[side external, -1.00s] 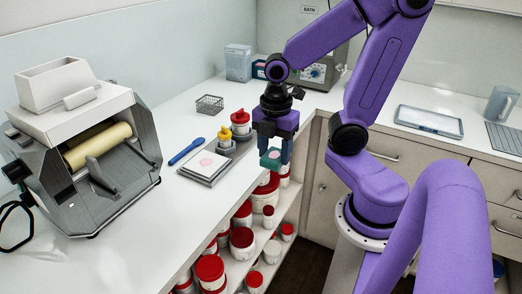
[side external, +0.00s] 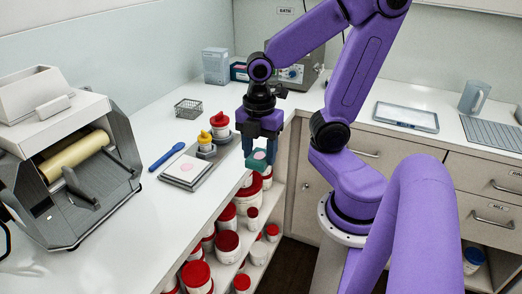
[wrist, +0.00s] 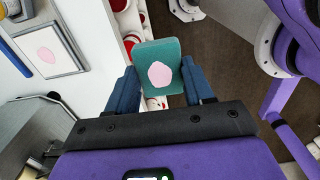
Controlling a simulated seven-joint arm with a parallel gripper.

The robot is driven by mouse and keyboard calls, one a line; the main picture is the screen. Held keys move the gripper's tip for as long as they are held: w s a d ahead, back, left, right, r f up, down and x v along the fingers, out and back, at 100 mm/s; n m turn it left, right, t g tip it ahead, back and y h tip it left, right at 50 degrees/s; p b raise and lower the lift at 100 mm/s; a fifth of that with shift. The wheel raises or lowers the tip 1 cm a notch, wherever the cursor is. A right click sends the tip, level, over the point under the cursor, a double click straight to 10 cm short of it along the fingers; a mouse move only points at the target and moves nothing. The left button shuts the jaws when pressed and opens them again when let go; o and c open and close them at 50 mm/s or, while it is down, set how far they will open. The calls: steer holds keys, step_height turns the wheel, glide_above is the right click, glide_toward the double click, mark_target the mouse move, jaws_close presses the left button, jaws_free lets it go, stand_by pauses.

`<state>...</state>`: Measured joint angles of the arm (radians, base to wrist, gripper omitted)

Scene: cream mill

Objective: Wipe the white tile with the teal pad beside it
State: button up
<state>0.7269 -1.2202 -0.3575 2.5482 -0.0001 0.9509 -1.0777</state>
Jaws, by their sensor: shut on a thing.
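The white tile (side external: 178,172) lies flat on a grey tray on the counter, with a pink patch near its middle. It also shows at the upper left of the wrist view (wrist: 31,46). My gripper (side external: 263,148) is shut on the teal pad (side external: 257,164). In the wrist view the pad (wrist: 156,50) sits between the two blue fingers, and a pink patch shows on its upward face. The pad hangs right of the tile, past the counter edge, above the open shelves, clear of the tile.
Red-lidded and yellow-lidded jars (side external: 205,140) stand behind the tile. A blue spatula-like tool (side external: 166,157) lies to its left. A grey mill with a cream roller (side external: 75,165) stands at far left. Shelves of red-lidded tubs (side external: 228,243) are under the counter. Counter in front of the tile is clear.

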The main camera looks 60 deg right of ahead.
steer(key=w+a, duration=0.3)
steer(key=w, duration=1)
glide_above(180, 173)
step_height(180, 173, down, 3)
steer(key=shift+d+f, duration=0.15)
steer(key=shift+f, duration=3.6)
steer(key=shift+d, duration=3.05)
steer(key=shift+a, duration=3.15)
steer(key=shift+d, duration=3.1)
steer(key=shift+a, duration=3.05)
steer(key=shift+r, duration=4.05)
